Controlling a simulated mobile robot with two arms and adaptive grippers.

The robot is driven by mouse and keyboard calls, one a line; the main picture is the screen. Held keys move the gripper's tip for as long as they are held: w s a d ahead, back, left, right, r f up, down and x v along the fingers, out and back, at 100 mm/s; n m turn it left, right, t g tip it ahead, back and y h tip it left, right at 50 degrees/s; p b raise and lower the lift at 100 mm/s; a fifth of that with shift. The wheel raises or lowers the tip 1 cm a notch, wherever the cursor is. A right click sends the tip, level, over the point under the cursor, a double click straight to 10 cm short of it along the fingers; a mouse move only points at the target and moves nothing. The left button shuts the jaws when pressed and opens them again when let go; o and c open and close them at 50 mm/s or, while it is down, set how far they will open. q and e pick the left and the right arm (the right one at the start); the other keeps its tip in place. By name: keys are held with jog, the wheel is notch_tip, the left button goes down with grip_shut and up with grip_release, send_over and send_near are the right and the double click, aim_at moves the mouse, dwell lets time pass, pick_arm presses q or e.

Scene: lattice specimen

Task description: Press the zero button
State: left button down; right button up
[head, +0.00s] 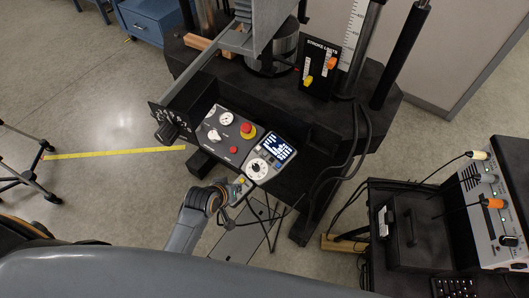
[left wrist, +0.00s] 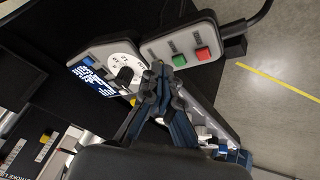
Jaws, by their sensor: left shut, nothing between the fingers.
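A grey control unit (head: 257,168) with a lit blue display (head: 278,147) and a round dial is on the front edge of the black machine base. In the left wrist view the display (left wrist: 92,76) and dial (left wrist: 123,68) show, with a small blue key (left wrist: 88,56) beside them. I cannot read which button is marked zero. My left gripper (head: 236,190) is at the unit's lower-left side. In the left wrist view its shut fingers (left wrist: 160,72) are empty and overlap the unit's edge near the dial; I cannot tell whether they touch. My right gripper is not in view.
A grey box with green and red buttons (left wrist: 190,57) lies beside the unit. A panel with a gauge and red emergency stop (head: 248,130) is left of the display. Black cables hang right of the unit. A black equipment cart (head: 410,262) stands at right.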

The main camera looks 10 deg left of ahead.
aim_at(258, 148)
pick_arm(q)
jog(key=w+d+r+n+t+h, duration=0.1)
jog(key=w+r+n+t, duration=0.3)
jog(key=w+r, duration=0.7)
jog(key=shift+w+d+n+t+p, duration=0.4)
jog(key=shift+w+n, duration=0.1)
jog(key=shift+w, duration=0.7)
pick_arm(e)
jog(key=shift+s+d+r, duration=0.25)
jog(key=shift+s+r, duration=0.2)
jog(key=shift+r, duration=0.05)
pick_arm(q)
jog(key=shift+f, duration=0.15)
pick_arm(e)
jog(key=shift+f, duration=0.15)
pick_arm(q)
jog(key=f+b, duration=0.2)
jog(key=w+f+b, duration=0.1)
jog(key=f+b, duration=0.4)
jog(key=b, duration=0.1)
jog(key=shift+w+d+f, duration=0.35)
jog(key=shift+w, duration=0.05)
jog(key=shift+w+f+b, duration=0.15)
jog(key=shift+f+b, duration=0.15)
jog(key=shift+f, duration=0.05)
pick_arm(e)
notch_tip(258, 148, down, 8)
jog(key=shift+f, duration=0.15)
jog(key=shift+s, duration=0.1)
